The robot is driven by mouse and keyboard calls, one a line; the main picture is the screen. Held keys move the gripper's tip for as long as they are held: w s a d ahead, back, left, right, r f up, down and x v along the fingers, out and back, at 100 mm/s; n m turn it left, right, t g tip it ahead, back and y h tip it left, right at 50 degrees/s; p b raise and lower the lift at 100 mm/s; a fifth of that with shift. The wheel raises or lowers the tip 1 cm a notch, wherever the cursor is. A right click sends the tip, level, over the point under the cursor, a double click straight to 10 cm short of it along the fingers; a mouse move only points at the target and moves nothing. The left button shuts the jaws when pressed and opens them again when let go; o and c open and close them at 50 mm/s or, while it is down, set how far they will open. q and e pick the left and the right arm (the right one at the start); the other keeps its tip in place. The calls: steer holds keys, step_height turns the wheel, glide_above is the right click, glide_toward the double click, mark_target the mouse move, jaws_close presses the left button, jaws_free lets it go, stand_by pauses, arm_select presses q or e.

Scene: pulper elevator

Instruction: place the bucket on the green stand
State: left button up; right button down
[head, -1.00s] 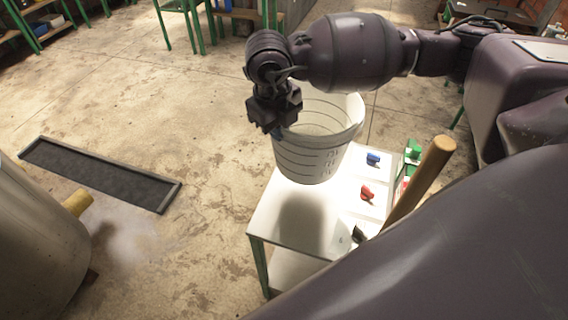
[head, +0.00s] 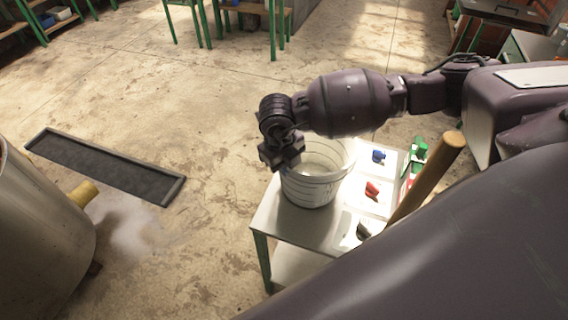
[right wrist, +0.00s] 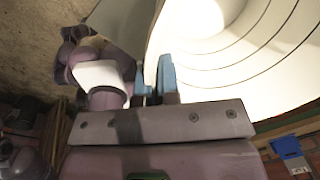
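The white bucket (head: 316,187), marked with dark lines, is upright over the left part of the green stand's white top (head: 283,226). Its base is at or very close to the top; I cannot tell whether it touches. My right gripper (head: 283,167) is at the bucket's upper left rim. In the right wrist view the blue fingertips (right wrist: 155,82) close on either side of the bucket's wall (right wrist: 215,62). My left gripper is not in view.
Blue (head: 378,156), red (head: 372,190) and dark (head: 363,230) small items sit on the stand's right side. A wooden post (head: 428,178) rises beside them. A metal drum (head: 40,235) and a dark floor grate (head: 105,166) are at left. The floor between is open.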

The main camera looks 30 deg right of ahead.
steer(key=shift+f, duration=0.1)
steer(key=c, duration=1.7)
jaws_free()
steer(key=shift+c, duration=0.2)
steer(key=o, duration=0.4)
steer(key=r, duration=0.4)
steer(key=a+r, duration=0.1)
steer(key=r, duration=0.7)
steer(key=shift+s+a+r, duration=0.1)
steer(key=shift+a, duration=0.05)
